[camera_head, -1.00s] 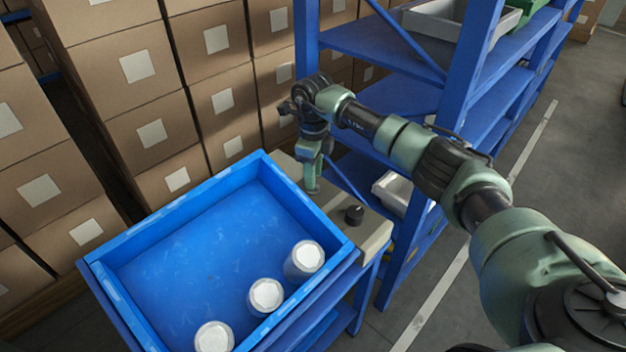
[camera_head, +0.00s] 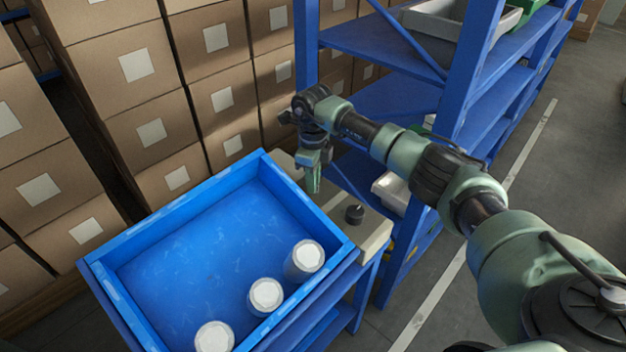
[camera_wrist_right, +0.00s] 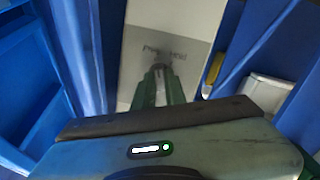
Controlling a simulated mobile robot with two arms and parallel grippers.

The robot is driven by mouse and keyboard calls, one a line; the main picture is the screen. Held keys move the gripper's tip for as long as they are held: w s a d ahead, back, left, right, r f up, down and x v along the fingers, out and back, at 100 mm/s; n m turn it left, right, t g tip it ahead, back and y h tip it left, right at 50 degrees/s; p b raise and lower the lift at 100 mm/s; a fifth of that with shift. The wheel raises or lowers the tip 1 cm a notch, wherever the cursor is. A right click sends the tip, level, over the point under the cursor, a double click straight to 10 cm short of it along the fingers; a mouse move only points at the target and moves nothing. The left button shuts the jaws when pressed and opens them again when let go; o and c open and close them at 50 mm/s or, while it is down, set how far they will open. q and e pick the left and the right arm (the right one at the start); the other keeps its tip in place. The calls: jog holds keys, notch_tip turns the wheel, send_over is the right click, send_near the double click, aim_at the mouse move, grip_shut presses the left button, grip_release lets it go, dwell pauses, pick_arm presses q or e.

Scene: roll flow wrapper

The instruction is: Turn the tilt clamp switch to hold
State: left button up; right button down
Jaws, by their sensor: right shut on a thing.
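The beige panel (camera_head: 372,235) stands beside the blue tray. In the right wrist view, its pale face (camera_wrist_right: 170,25) carries a printed label that seems to read "Free" at left and "Hold" at right. My right gripper (camera_head: 313,190) points down at the far end of this panel. In the wrist view its green fingers (camera_wrist_right: 160,80) are shut on the small dark tilt clamp switch (camera_wrist_right: 160,67) just below the label. The fingers hide most of the switch, so I cannot tell its exact setting. My left gripper is not in view.
The blue tray (camera_head: 110,275) holds three white-topped cylinders (camera_head: 266,296). Stacked cartons (camera_head: 150,130) stand behind. A blue shelf rack (camera_head: 465,80) with bins is close behind my right arm.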

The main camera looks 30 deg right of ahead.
jog(key=shift+m, duration=0.3)
jog(key=m+p, duration=0.1)
jog(key=m, duration=0.3)
jog(key=shift+r+m, duration=0.1)
jog(key=shift+m, duration=0.3)
jog(key=m+p, duration=0.1)
jog(key=m, duration=0.5)
jog(key=shift+p, duration=0.3)
jog(key=shift+w+m, duration=0.1)
jog(key=shift+m, duration=0.2)
jog(key=c, duration=1.4)
grip_release()
notch_tip(320, 180, up, 8)
jog(key=shift+f+b, duration=0.15)
jog(key=shift+b, duration=0.25)
